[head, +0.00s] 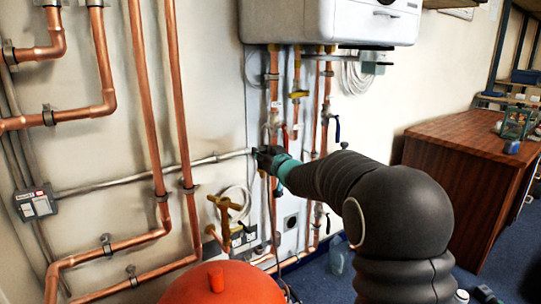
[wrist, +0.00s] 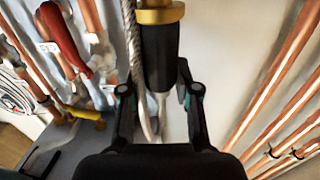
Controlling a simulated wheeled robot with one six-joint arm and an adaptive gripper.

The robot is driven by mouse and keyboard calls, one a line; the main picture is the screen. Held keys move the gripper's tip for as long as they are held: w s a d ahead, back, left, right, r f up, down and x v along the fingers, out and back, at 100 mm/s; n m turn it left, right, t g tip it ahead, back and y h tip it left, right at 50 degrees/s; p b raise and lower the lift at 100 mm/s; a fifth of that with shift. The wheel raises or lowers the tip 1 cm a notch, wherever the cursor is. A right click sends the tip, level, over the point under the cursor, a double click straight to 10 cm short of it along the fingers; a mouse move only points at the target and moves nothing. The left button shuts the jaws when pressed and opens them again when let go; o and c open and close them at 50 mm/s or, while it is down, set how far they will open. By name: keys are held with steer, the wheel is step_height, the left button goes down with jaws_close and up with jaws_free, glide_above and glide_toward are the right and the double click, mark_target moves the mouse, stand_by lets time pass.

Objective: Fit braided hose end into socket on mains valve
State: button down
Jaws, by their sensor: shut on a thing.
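My gripper (head: 262,158) is in front of the pipes under the white boiler in the head view, seen small and from behind. In the wrist view my gripper (wrist: 157,92) is shut on a black sleeve with a brass collar, which I take as the braided hose end (wrist: 160,55). A grey braided hose (wrist: 134,50) runs close beside its left side. A pale strand shows below the sleeve between the fingers. A brass valve body (head: 226,215) stands on pipework left of and below my gripper; I cannot tell if it is the mains valve. No socket is clearly visible.
The white boiler (head: 340,20) hangs above copper pipes. A red rounded vessel (head: 225,285) stands low in front. A wooden cabinet (head: 470,150) is at right, with blue floor before it.

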steer(key=s+a+f+b, duration=0.2)
steer(key=a+b, duration=0.4)
steer(key=s+a+f+b, duration=0.1)
steer(key=a+f+b, duration=0.1)
steer(key=a+b, duration=0.4)
steer(key=shift+s+a+b, duration=0.3)
steer(key=shift+s+b, duration=0.1)
steer(key=shift+b, duration=0.05)
stand_by(0.5)
steer(key=shift+f, duration=0.25)
stand_by(0.5)
steer(key=shift+s+f, duration=0.1)
steer(key=shift+f, duration=1)
steer(key=shift+f, duration=0.75)
stand_by(0.6)
steer(key=c, duration=0.8)
jaws_free()
